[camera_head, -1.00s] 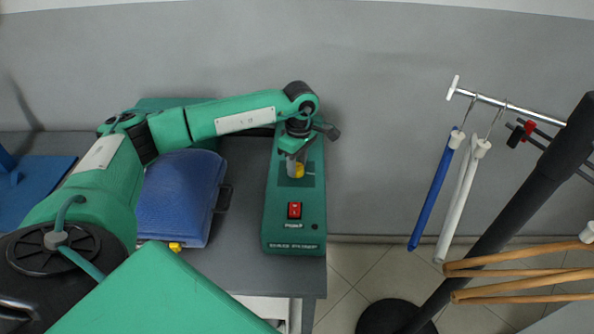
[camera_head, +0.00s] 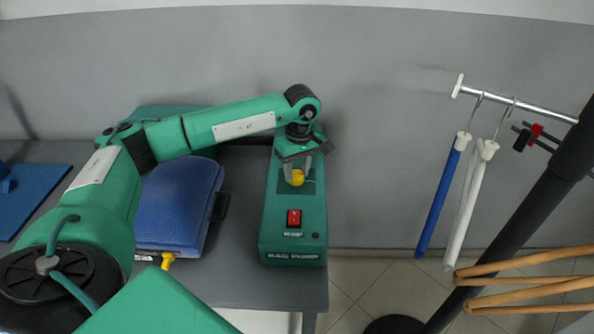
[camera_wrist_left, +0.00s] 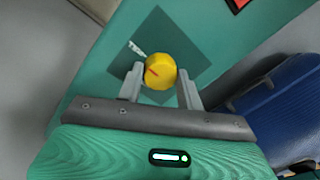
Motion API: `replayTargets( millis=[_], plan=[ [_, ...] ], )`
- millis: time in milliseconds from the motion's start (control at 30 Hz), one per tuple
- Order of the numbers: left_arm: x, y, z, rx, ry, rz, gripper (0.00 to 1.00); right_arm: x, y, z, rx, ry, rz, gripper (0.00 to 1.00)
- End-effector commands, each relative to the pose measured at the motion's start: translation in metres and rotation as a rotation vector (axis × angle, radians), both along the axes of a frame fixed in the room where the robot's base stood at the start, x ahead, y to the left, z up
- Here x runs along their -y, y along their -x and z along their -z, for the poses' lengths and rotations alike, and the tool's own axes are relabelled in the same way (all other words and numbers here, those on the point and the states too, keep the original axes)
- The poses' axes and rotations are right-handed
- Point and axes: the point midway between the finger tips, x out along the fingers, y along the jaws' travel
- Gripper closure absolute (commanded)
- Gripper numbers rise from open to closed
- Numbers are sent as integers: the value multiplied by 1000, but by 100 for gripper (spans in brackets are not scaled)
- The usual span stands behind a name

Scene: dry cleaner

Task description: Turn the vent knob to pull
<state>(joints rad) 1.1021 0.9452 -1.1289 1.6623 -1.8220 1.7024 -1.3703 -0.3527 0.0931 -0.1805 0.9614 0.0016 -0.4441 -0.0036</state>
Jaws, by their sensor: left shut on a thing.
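The yellow vent knob (camera_head: 298,178) sits on a darker square patch on top of the green pump box (camera_head: 292,247), whose front reads "BAG PUMP". My left gripper (camera_head: 296,168) reaches down over the box with one finger on each side of the knob. In the left wrist view the knob (camera_wrist_left: 160,72) shows a red pointer line, and the fingers of my left gripper (camera_wrist_left: 160,86) are shut on it. A small white marking lies on the patch to the upper left of the knob there; I cannot read it. My right gripper is not in view.
A red switch (camera_head: 294,218) is on the box in front of the knob. A blue case (camera_head: 180,205) lies left of the box on the grey table (camera_head: 250,290). A rail with hanging blue and white rods (camera_head: 440,195) stands to the right, off the table.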

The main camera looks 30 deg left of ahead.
Motion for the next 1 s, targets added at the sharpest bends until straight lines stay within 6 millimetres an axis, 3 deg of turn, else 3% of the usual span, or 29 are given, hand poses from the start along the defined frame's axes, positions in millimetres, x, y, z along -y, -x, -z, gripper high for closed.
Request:
replayTargets(
  millis=[200,233,333,733,867,1000],
  plan=[
    [0,0,0,0,0,2,86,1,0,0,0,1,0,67],
    [0,0,0,0,0,2,62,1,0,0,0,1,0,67],
    [0,0,0,0,0,1,42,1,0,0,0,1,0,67],
    [0,-1,-8,1,0,0,42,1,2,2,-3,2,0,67],
    [1,-2,-28,4,1,1,42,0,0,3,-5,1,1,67],
    [2,-4,-60,4,1,1,42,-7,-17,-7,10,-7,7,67]
  ],
)
